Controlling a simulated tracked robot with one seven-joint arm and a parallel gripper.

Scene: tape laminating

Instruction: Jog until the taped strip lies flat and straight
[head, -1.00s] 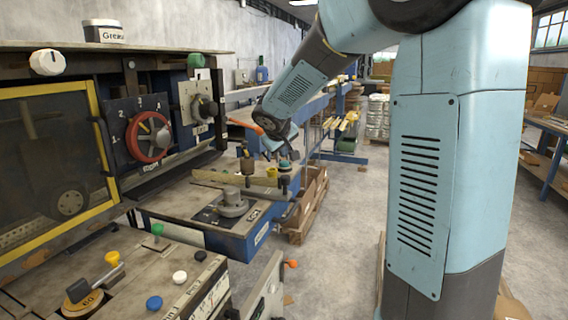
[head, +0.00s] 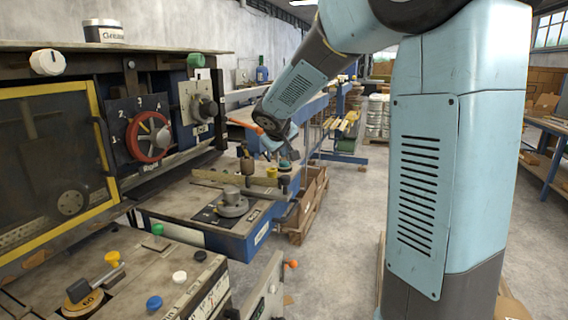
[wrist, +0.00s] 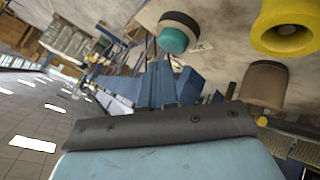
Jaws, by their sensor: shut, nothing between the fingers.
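My gripper (head: 289,158) is shut and empty, above the back right of the blue bench. Its narrow blue-grey fingers (wrist: 163,82) show in the wrist view, close to a teal button (wrist: 174,40). A yellow knob (head: 271,172) is just below the gripper in the head view; a yellow knob (wrist: 284,27) is large at the wrist view's upper right. A brown knob (head: 247,165) stands left of the gripper; a brown knob (wrist: 264,84) also shows in the wrist view. I see no contact with any control. I cannot clearly make out the taped strip.
A grey round dial (head: 232,203) sits on the bench front. A red dial (head: 149,137) and a black knob (head: 204,108) are on panels at left. An orange-tipped lever (head: 246,127) rises near my forearm. Open floor (head: 335,235) lies right of the bench.

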